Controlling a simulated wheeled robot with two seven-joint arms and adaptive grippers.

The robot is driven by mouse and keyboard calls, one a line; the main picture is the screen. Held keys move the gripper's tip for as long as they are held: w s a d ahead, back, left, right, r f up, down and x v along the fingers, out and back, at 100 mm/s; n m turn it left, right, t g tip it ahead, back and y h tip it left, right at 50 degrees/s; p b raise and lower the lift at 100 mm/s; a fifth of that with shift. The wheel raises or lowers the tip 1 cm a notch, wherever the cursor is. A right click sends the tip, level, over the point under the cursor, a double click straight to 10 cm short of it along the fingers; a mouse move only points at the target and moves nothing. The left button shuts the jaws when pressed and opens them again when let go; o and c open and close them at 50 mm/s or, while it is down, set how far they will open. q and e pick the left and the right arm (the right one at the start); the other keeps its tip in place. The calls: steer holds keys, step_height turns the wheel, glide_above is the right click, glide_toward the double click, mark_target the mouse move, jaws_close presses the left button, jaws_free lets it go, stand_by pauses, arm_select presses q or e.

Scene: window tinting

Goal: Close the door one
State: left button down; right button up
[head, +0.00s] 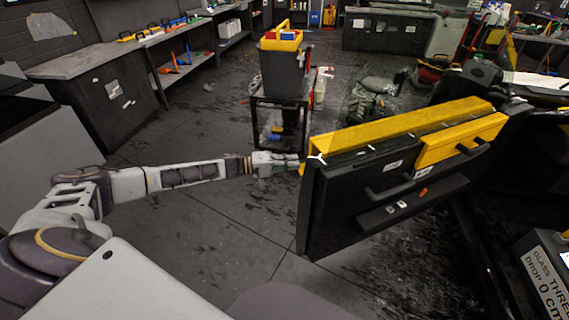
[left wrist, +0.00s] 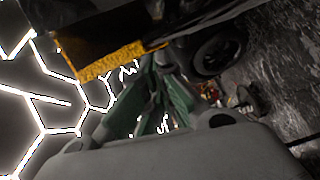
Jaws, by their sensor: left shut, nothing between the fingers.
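A black door panel (head: 330,210) with a yellow top edge (head: 400,127), a yellow block and dark handles on its face stands right of centre in the head view. It sticks out over the floor at an angle. I take it to be door one. My left gripper (head: 298,163) is shut and empty at the panel's left upper edge; I cannot tell whether it touches. In the left wrist view its green fingers (left wrist: 162,98) are close together, with a yellow part (left wrist: 110,50) and a dark surface just beyond them. My right gripper is not in view.
A black cart (head: 262,112) with a grey and yellow toolbox (head: 283,68) stands behind the panel. A long workbench (head: 120,50) runs along the left wall. The floor (head: 190,240) left of the panel is clear. A sign box (head: 545,280) stands at lower right.

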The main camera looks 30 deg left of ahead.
arm_select(q)
steer(key=shift+s+d+f, duration=0.15)
steer(key=shift+s+d, duration=0.45)
steer(key=shift+d, duration=0.3)
steer(key=shift+s+d+f, duration=0.1)
steer(key=shift+s+d, duration=0.45)
steer(key=shift+d, duration=0.3)
steer(key=shift+d, duration=0.1)
